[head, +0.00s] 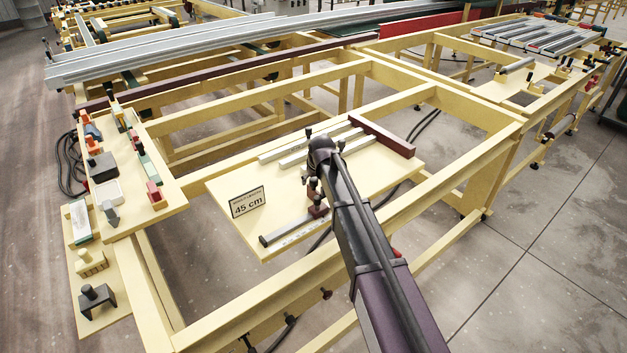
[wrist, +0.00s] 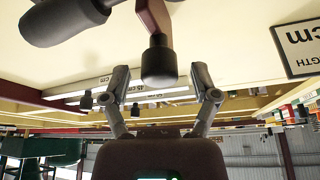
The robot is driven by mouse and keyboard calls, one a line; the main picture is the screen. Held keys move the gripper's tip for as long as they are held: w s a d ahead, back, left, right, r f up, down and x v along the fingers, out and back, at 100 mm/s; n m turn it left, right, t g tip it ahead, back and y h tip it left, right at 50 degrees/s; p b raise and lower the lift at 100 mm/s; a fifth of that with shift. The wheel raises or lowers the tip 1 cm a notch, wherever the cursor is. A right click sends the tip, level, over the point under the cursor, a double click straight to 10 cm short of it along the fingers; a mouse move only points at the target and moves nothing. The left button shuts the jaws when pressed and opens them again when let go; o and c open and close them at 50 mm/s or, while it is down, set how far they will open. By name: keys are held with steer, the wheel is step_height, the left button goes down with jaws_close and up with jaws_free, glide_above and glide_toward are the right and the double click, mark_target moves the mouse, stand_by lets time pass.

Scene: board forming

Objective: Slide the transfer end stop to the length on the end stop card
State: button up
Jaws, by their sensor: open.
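The end stop card (head: 248,202) reads 45 cm and stands on the pale board (head: 225,185). Part of it also shows in the wrist view (wrist: 302,42). The maroon transfer end stop (head: 318,209) is on the scaled rail (head: 290,234) at the board's front, toward the rail's right end. My arm partly covers it. In the wrist view my gripper (wrist: 162,78) is open, with the end stop's dark knob (wrist: 158,62) in line with the gap between the fingers. I cannot tell whether they touch it. The scale reading at the stop is not legible.
Pale bars (head: 310,146) lie at the back of the board against a maroon fence (head: 383,136). A side shelf (head: 145,190) at left holds several small blocks and tools. Yellow frame beams (head: 440,200) surround the board. The board's left part is mostly clear.

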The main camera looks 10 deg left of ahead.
steer(key=shift+w+d, duration=0.1)
steer(key=shift+d+r, duration=0.1)
steer(key=p+v, duration=1.2)
steer(key=v, duration=0.1)
steer(key=shift+r+p, duration=0.3)
steer(key=shift+p, duration=0.1)
steer(key=shift+d, duration=0.1)
stand_by(0.7)
steer(key=s+d+f+m+g+h+b, duration=0.1)
steer(key=s+d+f+m+g+b, duration=0.1)
steer(key=s+d, duration=1)
steer(key=s+d+f+m+g+h+b, duration=0.1)
steer(key=s+d+f, duration=0.5)
steer(key=s+d, duration=0.6)
steer(key=d+m+g+b, duration=0.1)
steer(key=d+m+b, duration=0.1)
steer(key=d, duration=0.3)
steer(key=shift+d+m+b, duration=0.25)
steer(key=shift+m+b, duration=0.15)
steer(key=shift+b, duration=0.4)
steer(key=shift+w, duration=0.1)
